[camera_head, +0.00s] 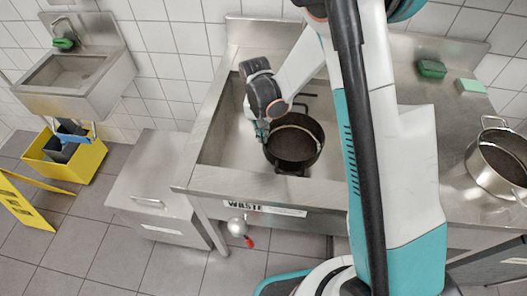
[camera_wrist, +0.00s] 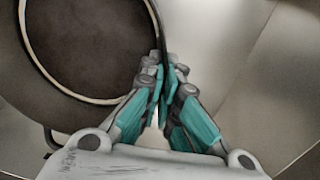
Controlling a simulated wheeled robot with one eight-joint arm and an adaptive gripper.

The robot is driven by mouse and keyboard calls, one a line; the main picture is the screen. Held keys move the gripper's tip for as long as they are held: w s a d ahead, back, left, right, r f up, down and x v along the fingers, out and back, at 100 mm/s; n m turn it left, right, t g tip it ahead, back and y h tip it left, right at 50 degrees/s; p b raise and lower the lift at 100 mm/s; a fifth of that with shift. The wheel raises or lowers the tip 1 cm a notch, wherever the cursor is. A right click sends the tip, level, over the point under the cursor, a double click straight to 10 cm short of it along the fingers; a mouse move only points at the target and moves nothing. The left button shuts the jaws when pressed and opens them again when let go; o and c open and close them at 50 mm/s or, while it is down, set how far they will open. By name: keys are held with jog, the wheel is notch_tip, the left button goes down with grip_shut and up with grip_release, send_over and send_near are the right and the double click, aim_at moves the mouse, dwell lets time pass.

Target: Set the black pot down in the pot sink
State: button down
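The black pot (camera_head: 296,150) is upright, inside or just above the large steel sink (camera_head: 228,140) in the head view. Whether its base touches the sink floor I cannot tell. My gripper (camera_head: 262,134) is at the pot's left rim. In the wrist view the dark pot (camera_wrist: 75,45) fills the upper left, and my gripper's teal fingers (camera_wrist: 162,88) are closed together on its rim, one on each side of the wall. The pot looks empty. My arm hides part of the sink's right side.
A "WASTE" label (camera_head: 262,208) is on the sink's front edge. A steel pot (camera_head: 498,165) and green sponges (camera_head: 432,69) are on the counter at right. A small hand sink (camera_head: 72,72), a yellow bucket (camera_head: 62,165) and a steel cabinet (camera_head: 150,172) are at left.

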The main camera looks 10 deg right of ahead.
jog(key=shift+f+b, duration=1.25)
jog(key=shift+f, duration=3.1)
jog(key=shift+f, duration=0.15)
jog(key=c, duration=1.8)
grip_release()
notch_tip(320, 180, up, 12)
jog(key=p, duration=0.4)
jog(key=shift+w+a+r, duration=0.15)
jog(key=shift+a+r, duration=0.1)
jog(key=shift+a, duration=0.15)
